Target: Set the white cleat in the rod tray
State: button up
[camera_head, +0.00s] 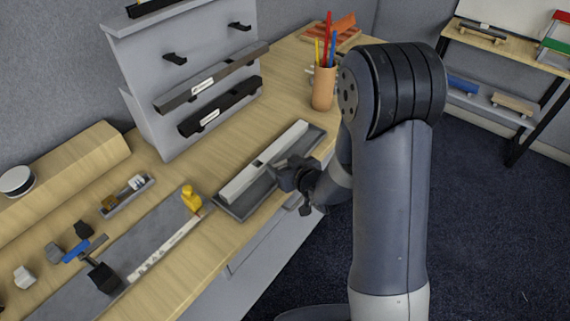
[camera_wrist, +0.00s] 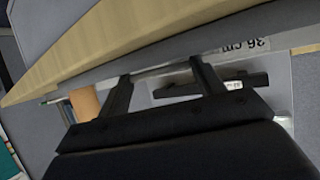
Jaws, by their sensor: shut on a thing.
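The white cleat (camera_head: 240,183) is a long pale bar lying lengthwise over the dark grey rod tray (camera_head: 232,209) on the wooden table. My gripper (camera_head: 264,164) is shut on it near its middle, reaching in from the right. In the wrist view my gripper (camera_wrist: 160,70) has its two dark fingers across a pale bar with a "36 cm" label (camera_wrist: 245,47). The cleat appears inside the tray's outline, towards its far long side. I cannot tell whether it touches the tray floor or hangs just above it.
A grey rack (camera_head: 140,80) behind holds dark bars (camera_head: 220,108). A tan pencil cup (camera_head: 323,90) stands beyond the tray. To the left are a grey mat (camera_head: 120,255) with a white ruler (camera_head: 165,245), a yellow item (camera_head: 191,198) and a small parts tray (camera_head: 128,195).

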jog(key=shift+f, duration=0.15)
jog(key=o, duration=1.1)
jog(key=shift+s, duration=0.1)
jog(key=v, duration=1)
jog(key=shift+s+d+r+b, duration=0.15)
jog(key=shift+s+r+b, duration=0.05)
jog(key=shift+b, duration=0.2)
jog(key=x, duration=1)
jog(key=shift+w+a+f+p, duration=0.2)
jog(key=shift+w+p, duration=0.1)
jog(key=shift+p, duration=0.05)
jog(key=shift+r, duration=0.25)
